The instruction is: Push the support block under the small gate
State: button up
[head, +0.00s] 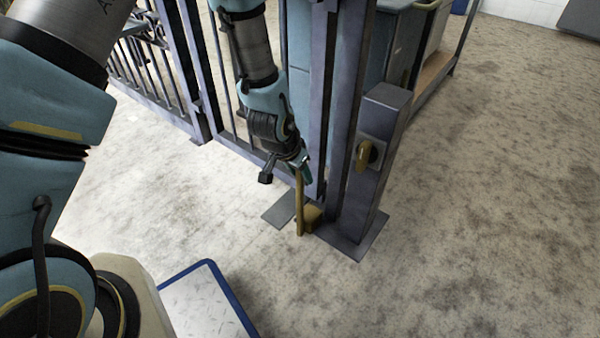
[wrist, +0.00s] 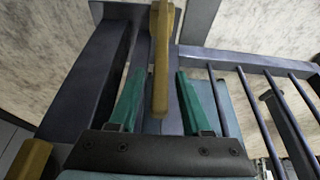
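The support block (head: 313,214) is a small yellow-brown wooden piece on the floor by the foot of the small gate (head: 225,75), close to the gate post. An upright wooden handle (head: 299,205) rises from it. My gripper (head: 304,168) is low beside the gate, at the top of the handle. In the wrist view, the handle (wrist: 160,60) stands between my two teal fingers (wrist: 160,78), with a visible gap on each side. The fingers are open. Whether the block is under the gate's lower edge is hard to tell.
Another flat plate (head: 283,209) lies left of the block. A cart or bench (head: 430,75) stands behind. Floor to the right is clear.

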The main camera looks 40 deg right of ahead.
grip_shut()
dwell(1.2)
